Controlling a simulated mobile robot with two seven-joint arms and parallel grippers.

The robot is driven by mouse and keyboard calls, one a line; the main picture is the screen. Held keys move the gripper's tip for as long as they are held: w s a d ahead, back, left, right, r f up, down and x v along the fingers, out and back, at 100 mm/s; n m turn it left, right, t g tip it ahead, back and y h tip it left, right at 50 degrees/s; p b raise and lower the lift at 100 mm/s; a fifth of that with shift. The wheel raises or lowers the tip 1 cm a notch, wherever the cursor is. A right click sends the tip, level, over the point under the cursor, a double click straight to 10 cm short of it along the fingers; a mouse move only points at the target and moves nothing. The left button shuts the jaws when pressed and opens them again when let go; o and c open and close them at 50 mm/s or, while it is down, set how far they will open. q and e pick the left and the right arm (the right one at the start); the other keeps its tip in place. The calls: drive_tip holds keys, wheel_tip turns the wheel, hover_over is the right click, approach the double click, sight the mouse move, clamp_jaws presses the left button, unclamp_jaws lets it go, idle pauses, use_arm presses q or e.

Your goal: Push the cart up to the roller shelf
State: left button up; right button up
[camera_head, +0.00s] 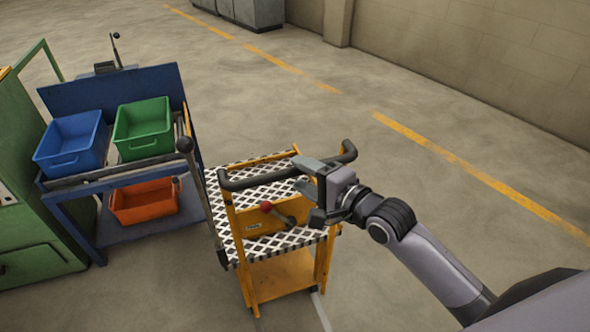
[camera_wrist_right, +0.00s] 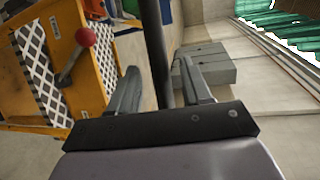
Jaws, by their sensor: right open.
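The orange cart (camera_head: 278,278) stands on the floor, with black-and-white diamond-patterned decks and a black handlebar (camera_head: 250,180). Its red-knobbed lever (camera_head: 266,207) also shows in the right wrist view (camera_wrist_right: 85,38). The blue roller shelf (camera_head: 75,200) stands left of the cart, with a floor gap between them. My right gripper (camera_head: 310,188) is at the right part of the handlebar. In the right wrist view, the dark bar (camera_wrist_right: 155,45) passes between its open fingers (camera_wrist_right: 160,90); contact cannot be told. My left gripper is not in view.
The shelf carries a blue bin (camera_head: 72,142) and a green bin (camera_head: 144,128), with an orange bin (camera_head: 145,200) below. A dark rod (camera_head: 203,200) stands between shelf and cart. A green cabinet (camera_head: 35,200) is far left. Floor right of the cart is clear.

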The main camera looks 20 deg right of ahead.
drive_tip(key=shift+x, duration=1.4)
clamp_jaws()
